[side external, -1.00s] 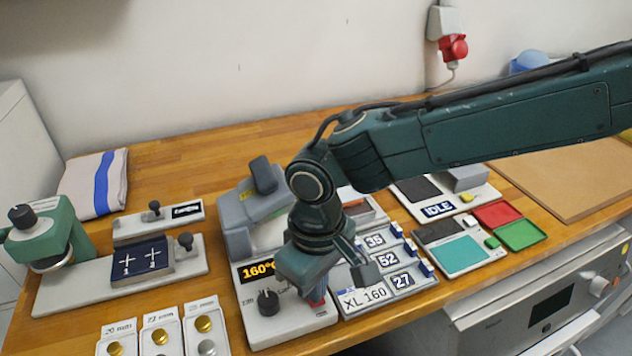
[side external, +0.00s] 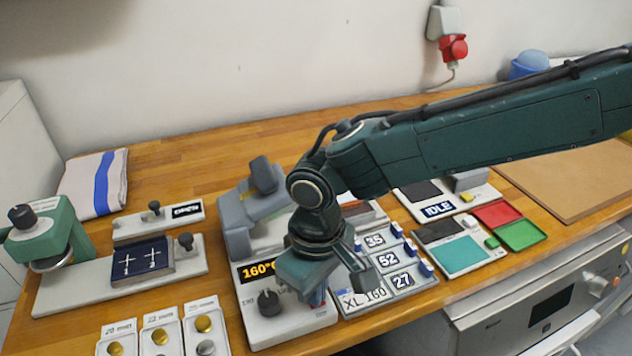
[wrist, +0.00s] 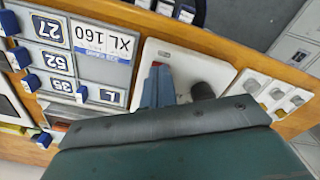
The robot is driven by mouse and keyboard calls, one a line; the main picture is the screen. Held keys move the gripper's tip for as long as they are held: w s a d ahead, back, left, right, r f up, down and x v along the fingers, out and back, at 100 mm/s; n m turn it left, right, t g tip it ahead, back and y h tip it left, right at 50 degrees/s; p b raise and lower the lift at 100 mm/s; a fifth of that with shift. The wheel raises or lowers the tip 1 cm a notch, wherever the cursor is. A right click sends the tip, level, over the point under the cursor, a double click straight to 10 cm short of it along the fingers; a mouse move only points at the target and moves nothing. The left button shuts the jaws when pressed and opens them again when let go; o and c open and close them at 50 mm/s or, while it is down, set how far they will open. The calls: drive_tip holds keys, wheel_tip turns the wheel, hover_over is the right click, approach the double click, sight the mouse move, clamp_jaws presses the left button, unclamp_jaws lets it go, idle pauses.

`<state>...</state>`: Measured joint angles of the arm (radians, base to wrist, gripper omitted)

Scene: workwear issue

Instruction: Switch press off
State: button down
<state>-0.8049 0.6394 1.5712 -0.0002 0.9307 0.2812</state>
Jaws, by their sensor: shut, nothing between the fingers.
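The grey heat press (side external: 235,232) stands at the middle front of the bench, its upper part raised. Its white control base (side external: 262,328) carries a lit display reading about 160° (side external: 257,271) and a dark knob (side external: 268,303). The knob also shows in the wrist view (wrist: 203,91). A small red part, apparently the switch (wrist: 157,64), shows at my fingertips; the fingers hide most of it. My gripper (side external: 316,298) is shut and empty, pointing down at the right side of the base. In the wrist view the closed fingers (wrist: 158,84) seem at or just above the red part; contact cannot be told.
A size rack (side external: 410,285) with labels 35, 52, 27 and XL 160 stands close on the right. Several button trays (side external: 160,335) and a green machine (side external: 45,235) are on the left. An IDLE device (side external: 470,200) and red and green trays (side external: 520,236) lie farther right.

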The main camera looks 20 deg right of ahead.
drive_tip(key=shift+f, duration=0.2)
drive_tip(key=shift+r, duration=3.55)
